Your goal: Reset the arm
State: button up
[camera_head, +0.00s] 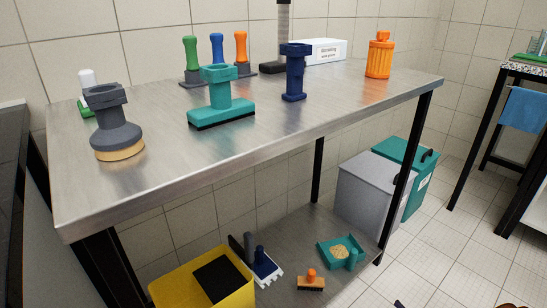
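I cannot make out my arm or my gripper anywhere in the head view, so its opening is hidden. The steel table (250,125) fills the middle of the view. On it stand a grey tool with a round tan-edged base (116,132), a teal block-shaped brush (220,105), a dark blue upright piece (294,75) and an orange ribbed canister (380,58). All stand upright and nothing is seen holding them.
Green (191,55), blue (217,50) and orange (241,48) handles stand at the back beside a white box (325,50). Below are a yellow bin (215,280), a teal dustpan (342,252), a small brush (311,282) and grey (365,190) and teal (415,175) bins. Floor at right is mostly clear.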

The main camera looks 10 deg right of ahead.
jog(key=w+a+r+n+g+y+p, duration=0.35)
jog(key=a+r, duration=0.25)
jog(key=r, duration=0.6)
jog(key=w+a+r+n+g+y+p, duration=0.2)
jog(key=w+a+r+n+y+p, duration=0.25)
jog(key=r, duration=0.65)
jog(key=s+a+r+n+g+y+p, duration=0.1)
jog(key=s+a+r+n+g+p, duration=0.3)
jog(key=a+r, duration=0.6)
jog(key=s+a+r+n+g+y+p, duration=0.15)
jog(key=a+r+n+g+p, duration=0.4)
jog(key=r, duration=0.55)
jog(key=s+a+r+n+g+h+p, duration=0.3)
jog(key=s+a+r+n+h+p, duration=0.15)
jog(key=s+r, duration=0.4)
jog(key=s+a+r+n+g+h+p, duration=0.3)
jog(key=s+a+r+n+p, duration=0.3)
jog(key=r, duration=0.3)
jog(key=s+d+r+n+t+h+p, duration=0.1)
jog(key=s+d+r+n+h+p, duration=0.1)
jog(key=r, duration=0.6)
jog(key=s+d+r+n+t+h+p, duration=0.1)
jog(key=s+d+r+h+p, duration=0.4)
jog(key=s, duration=0.6)
jog(key=shift+r+n+h+p, duration=0.75)
jog(key=shift+r+p, duration=0.65)
jog(key=shift+p, duration=0.4)
jog(key=shift+s, duration=0.1)
